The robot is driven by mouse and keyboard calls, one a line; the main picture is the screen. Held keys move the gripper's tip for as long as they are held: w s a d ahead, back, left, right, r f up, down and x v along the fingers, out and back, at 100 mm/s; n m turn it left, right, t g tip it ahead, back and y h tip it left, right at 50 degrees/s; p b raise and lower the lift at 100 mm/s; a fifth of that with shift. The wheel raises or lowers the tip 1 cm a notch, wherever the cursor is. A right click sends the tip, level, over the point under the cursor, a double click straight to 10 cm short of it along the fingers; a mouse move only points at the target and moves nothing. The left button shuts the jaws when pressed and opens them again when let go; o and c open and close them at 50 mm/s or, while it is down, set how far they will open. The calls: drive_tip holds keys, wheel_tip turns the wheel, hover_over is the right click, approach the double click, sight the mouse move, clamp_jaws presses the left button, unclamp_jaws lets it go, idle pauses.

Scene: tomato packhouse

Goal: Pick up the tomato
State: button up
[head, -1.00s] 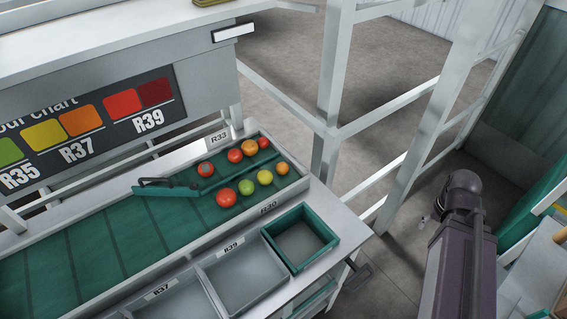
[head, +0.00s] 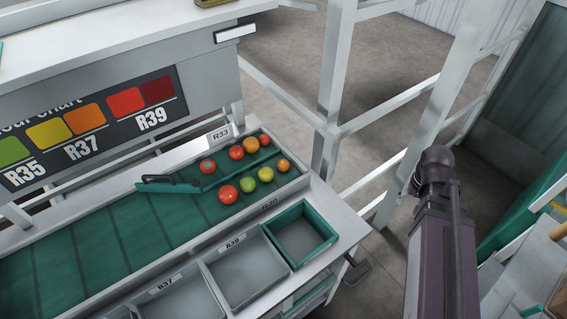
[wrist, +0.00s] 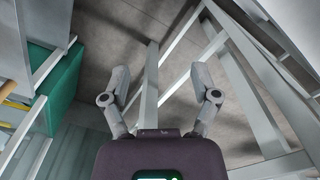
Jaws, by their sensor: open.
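Several tomatoes lie at the far right end of the green sorting belt (head: 95,243) in the head view. A red tomato (head: 228,194) is at the front, beside a green one (head: 247,186), a yellow-green one (head: 265,174) and an orange one (head: 283,165). Behind a thin divider are more red tomatoes, one of them here (head: 207,166). I cannot tell which one the task means. My gripper shows in the wrist view (wrist: 163,100) with its two fingers spread apart and nothing between them. It is away from the belt; no tomato shows in the wrist view.
Grey bins (head: 240,303) and a green-rimmed bin (head: 333,237) stand along the belt's front. A green diverter (head: 168,187) lies across the belt. White frame posts (head: 327,110) stand behind. A ripeness chart (head: 90,125) hangs above the belt.

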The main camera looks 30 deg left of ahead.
drive_tip(key=w+a+r+n+p, duration=0.2)
drive_tip(key=a+r+p, duration=0.1)
drive_tip(key=a, duration=0.7)
drive_tip(key=w+a+r+n+p, duration=0.1)
drive_tip(key=w+a+r+p, duration=0.15)
drive_tip(key=a, duration=0.85)
wheel_tip(320, 180, up, 5)
drive_tip(key=n+p, duration=0.3)
drive_tip(key=p, duration=0.2)
hover_over(283, 163)
drive_tip(key=shift+w+a+r, duration=0.1)
drive_tip(key=shift+a+r, duration=0.05)
drive_tip(key=shift+r, duration=0.05)
drive_tip(key=shift+f+b, duration=0.2)
drive_tip(key=shift+b, duration=0.2)
wheel_tip(283, 163, down, 8)
drive_tip(key=b, duration=0.8)
drive_tip(key=shift+f, duration=0.15)
drive_tip(key=shift+f, duration=0.1)
drive_tip(key=shift+f+b, duration=2.5)
drive_tip(key=shift+b, duration=0.25)
drive_tip(key=c, duration=0.6)
